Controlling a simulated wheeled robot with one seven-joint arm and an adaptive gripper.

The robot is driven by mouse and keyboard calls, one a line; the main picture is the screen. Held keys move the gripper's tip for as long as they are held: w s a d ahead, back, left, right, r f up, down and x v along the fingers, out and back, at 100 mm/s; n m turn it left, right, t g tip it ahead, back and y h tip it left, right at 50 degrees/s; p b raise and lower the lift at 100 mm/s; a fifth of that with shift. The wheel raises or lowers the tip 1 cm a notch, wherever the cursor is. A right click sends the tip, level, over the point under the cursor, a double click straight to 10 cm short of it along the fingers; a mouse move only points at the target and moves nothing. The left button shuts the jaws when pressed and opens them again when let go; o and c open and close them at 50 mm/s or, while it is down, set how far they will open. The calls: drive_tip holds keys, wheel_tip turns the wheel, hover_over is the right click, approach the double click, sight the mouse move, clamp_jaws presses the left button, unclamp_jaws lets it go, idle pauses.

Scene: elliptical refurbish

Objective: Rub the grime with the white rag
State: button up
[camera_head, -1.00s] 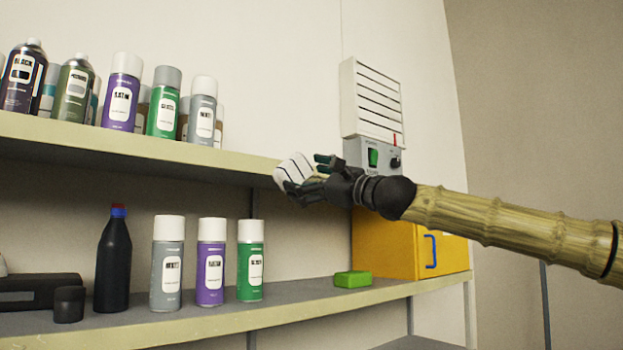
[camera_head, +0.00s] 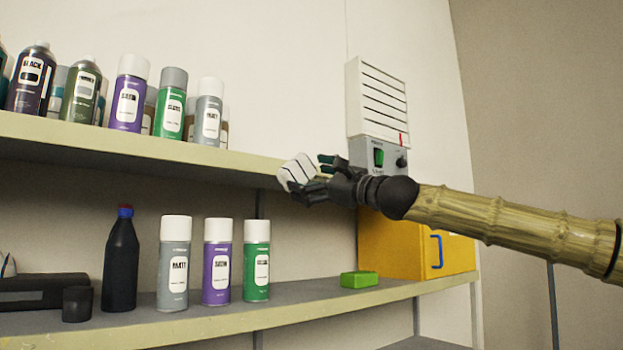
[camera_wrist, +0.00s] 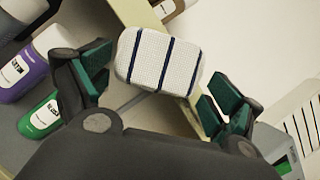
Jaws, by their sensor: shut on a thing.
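The white rag (camera_head: 296,172), a block-like white cloth with dark stripes, is at the tip of my gripper (camera_head: 310,177) in the head view. In the wrist view the rag (camera_wrist: 158,60) sits between the green-padded fingers of my gripper (camera_wrist: 155,92), which is shut on it. The rag is in front of the upper shelf's front edge; whether it touches the edge I cannot tell. No grime can be made out in either view.
The upper shelf (camera_head: 130,143) holds several spray cans. The lower shelf (camera_head: 215,321) holds a black bottle (camera_head: 121,262), three spray cans, a green block (camera_head: 359,279) and a yellow box (camera_head: 392,245). A grey switch box (camera_head: 380,156) is on the wall behind my gripper.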

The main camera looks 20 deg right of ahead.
drive_tip(key=shift+w+a, duration=0.2)
drive_tip(key=shift+w, duration=0.45)
drive_tip(key=shift+d, duration=0.1)
idle(0.3)
drive_tip(key=shift+w+d+r+p, duration=0.1)
drive_tip(key=shift+w+d+p, duration=0.1)
drive_tip(key=shift+d+p, duration=0.45)
drive_tip(key=shift+w+d+r+p, duration=0.1)
drive_tip(key=shift+w+d+p, duration=0.1)
drive_tip(key=shift+d+p, duration=0.35)
drive_tip(key=shift+w+d+f, duration=0.1)
drive_tip(key=shift+d+f, duration=0.1)
drive_tip(key=shift+d, duration=0.25)
drive_tip(key=shift+d, duration=0.1)
